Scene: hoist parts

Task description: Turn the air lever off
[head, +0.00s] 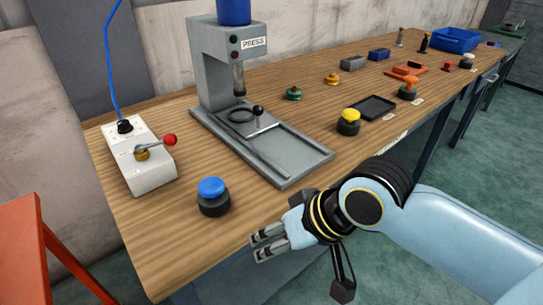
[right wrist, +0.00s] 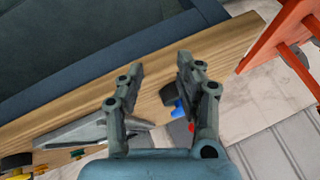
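The air lever is a metal arm with a red ball knob (head: 170,140) on a white box (head: 152,178) at the table's left end. The arm lies roughly level, its knob toward the right. A blue hose (head: 111,60) rises from a black fitting on the box. My right gripper (head: 265,245) is at the table's front edge, right of the box and apart from it. Its fingers stand apart and empty in the right wrist view (right wrist: 160,66). A small red spot behind the right finger there may be the knob. My left gripper is not in view.
A blue-capped button (head: 212,196) stands between my right gripper and the box. The grey press (head: 225,70) with its flat base is behind. A yellow-capped button (head: 348,122) and several small parts lie farther right. An orange-red stand (head: 20,250) is left of the table.

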